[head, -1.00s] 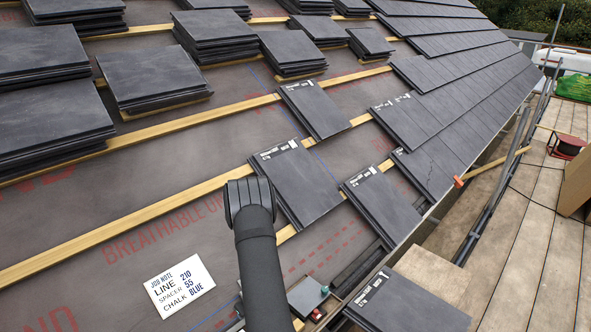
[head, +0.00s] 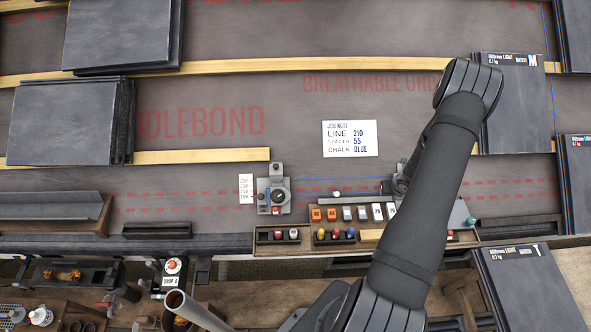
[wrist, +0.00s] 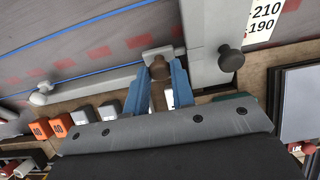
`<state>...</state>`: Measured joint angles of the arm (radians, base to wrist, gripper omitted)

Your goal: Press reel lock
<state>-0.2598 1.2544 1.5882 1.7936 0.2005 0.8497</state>
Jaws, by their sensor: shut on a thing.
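In the wrist view, my gripper (wrist: 160,78) has its two blue fingers shut on a brown peg (wrist: 158,97). The peg's rounded top meets a small pale grey block (wrist: 163,53) at the end of a grey bar (wrist: 100,84). I cannot tell whether they touch. A grey plate (wrist: 205,45) with a dark round knob (wrist: 230,58) stands just right of the fingers. None of these parts is clearly marked as the reel lock. In the head view, my arm hides the gripper and most of a grey fixture (head: 400,178).
Another grey fixture (head: 273,190) with a dark round part stands left. A tray (head: 262,237) holds small coloured pieces. Orange blocks (wrist: 50,128) lie left of my gripper. A job note (head: 350,139) lies on the membrane. Slate stacks (head: 72,120) and battens surround the area.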

